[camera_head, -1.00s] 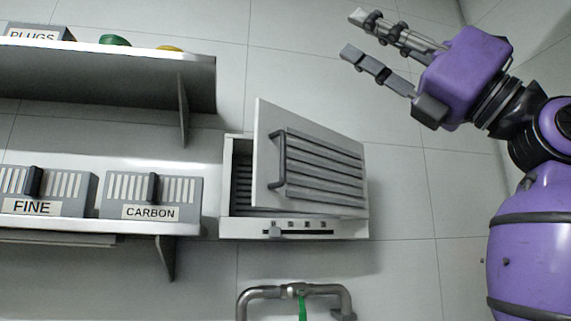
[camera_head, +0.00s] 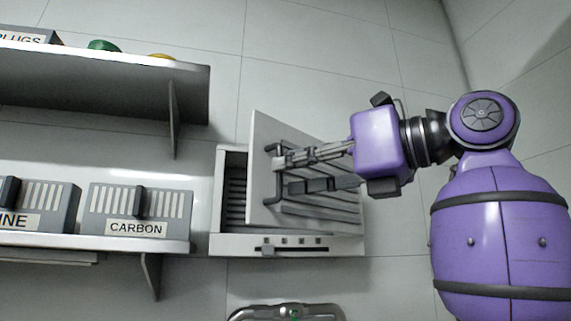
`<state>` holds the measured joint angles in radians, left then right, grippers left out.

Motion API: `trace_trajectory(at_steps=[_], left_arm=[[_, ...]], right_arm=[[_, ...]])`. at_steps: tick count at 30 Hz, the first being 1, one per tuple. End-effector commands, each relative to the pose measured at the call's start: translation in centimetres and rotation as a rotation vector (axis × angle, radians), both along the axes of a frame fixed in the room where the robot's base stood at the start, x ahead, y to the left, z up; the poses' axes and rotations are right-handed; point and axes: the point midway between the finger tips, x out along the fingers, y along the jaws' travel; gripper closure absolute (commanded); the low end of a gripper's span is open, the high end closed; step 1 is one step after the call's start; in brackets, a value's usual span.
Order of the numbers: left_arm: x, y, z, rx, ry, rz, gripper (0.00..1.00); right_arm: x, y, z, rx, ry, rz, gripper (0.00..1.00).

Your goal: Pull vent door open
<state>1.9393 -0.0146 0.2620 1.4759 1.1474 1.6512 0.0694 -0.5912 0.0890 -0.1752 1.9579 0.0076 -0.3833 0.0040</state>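The vent door (camera_head: 263,126) is a light grey slatted panel on a wall vent box (camera_head: 221,222). It is partly open: its left edge stands off the box, and a dark slatted interior shows at left. A dark bar handle (camera_head: 280,191) runs up and down near the door's left edge. The fingers hide part of the slats and handle. My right gripper is not in view.
A slider strip (camera_head: 290,249) runs along the box bottom. Shelves at left hold a CARBON cartridge (camera_head: 160,203), another cartridge (camera_head: 60,198) and a PLUGS box (camera_head: 22,37). A metal pipe (camera_head: 262,312) lies below. The wall right of the box is clear apart from my arm.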

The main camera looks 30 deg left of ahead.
Motion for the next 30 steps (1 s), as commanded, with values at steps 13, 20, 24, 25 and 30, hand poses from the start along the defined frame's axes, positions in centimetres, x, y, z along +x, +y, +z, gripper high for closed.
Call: trace_trajectory(at_steps=[13, 20, 24, 25, 30], left_arm=[[0.0, 2.0, 0.0, 0.002, 0.001, -0.001, 0.75], [0.0, 2.0, 0.0, 0.002, 0.001, 0.0, 1.0], [-0.1, 2.0, 0.0, 0.002, 0.001, 0.0, 1.0], [-0.1, 2.0, 0.0, 0.002, 0.0, 0.0, 1.0], [-0.1, 2.0, 0.1, 0.002, 0.0, 0.001, 1.0]], right_arm=[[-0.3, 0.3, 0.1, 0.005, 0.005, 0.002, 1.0], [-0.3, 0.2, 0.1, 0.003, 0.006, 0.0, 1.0], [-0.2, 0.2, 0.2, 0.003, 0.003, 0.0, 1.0], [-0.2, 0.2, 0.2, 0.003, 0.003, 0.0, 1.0], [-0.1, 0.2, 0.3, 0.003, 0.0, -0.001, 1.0]])
